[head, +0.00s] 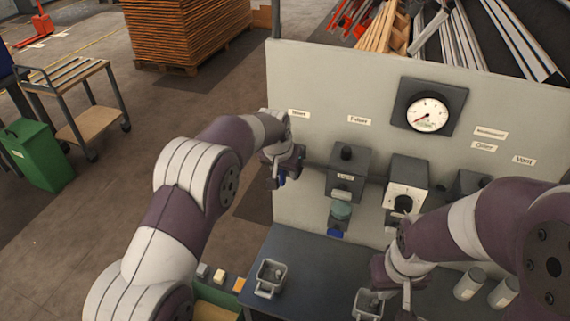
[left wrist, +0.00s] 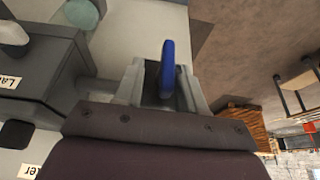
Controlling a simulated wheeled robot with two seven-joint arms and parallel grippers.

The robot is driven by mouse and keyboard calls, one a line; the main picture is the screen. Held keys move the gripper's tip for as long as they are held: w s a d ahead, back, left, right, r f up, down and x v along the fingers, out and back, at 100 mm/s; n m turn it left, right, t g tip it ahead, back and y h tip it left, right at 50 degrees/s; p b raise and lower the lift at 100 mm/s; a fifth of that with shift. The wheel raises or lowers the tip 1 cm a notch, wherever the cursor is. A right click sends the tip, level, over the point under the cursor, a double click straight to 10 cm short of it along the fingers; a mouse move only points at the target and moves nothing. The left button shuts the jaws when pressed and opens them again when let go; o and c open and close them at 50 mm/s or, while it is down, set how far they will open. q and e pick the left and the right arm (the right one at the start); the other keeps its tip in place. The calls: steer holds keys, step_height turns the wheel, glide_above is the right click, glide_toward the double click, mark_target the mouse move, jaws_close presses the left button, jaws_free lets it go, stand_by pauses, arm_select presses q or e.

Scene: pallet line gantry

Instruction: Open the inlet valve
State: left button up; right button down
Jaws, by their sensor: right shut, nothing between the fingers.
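A blue lever handle (left wrist: 167,68) stands edge-on between the two grey fingers of my left gripper (left wrist: 165,92) in the left wrist view. The fingers look apart, with dark gaps beside the lever; I cannot tell whether they touch it. In the head view my left gripper (head: 284,166) is at the panel's left edge, mostly hiding this valve; a bit of the blue handle (head: 281,178) shows below it. A small label (head: 299,114) above is too blurred to read surely. My right gripper (head: 406,298) is shut and empty, low before the panel's right part.
The grey panel (head: 310,80) carries a gauge (head: 428,113), a dark box (head: 347,167), a white-faced dial (head: 405,197) and a teal part (head: 341,210) with another blue handle (head: 335,232). Grey bins (head: 269,277) and cylinders (head: 469,284) stand on the dark bench (head: 310,260).

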arm_select(q)
steer(key=shift+s+a, duration=0.35)
steer(key=shift+a, duration=0.2)
steer(key=shift+w+d+f, duration=0.1)
steer(key=shift+w+d, duration=0.05)
jaws_close()
steer(key=shift+d, duration=0.1)
arm_select(e)
steer(key=shift+s+a+r, duration=0.15)
steer(key=shift+s+a, duration=0.15)
steer(key=shift+a, duration=0.05)
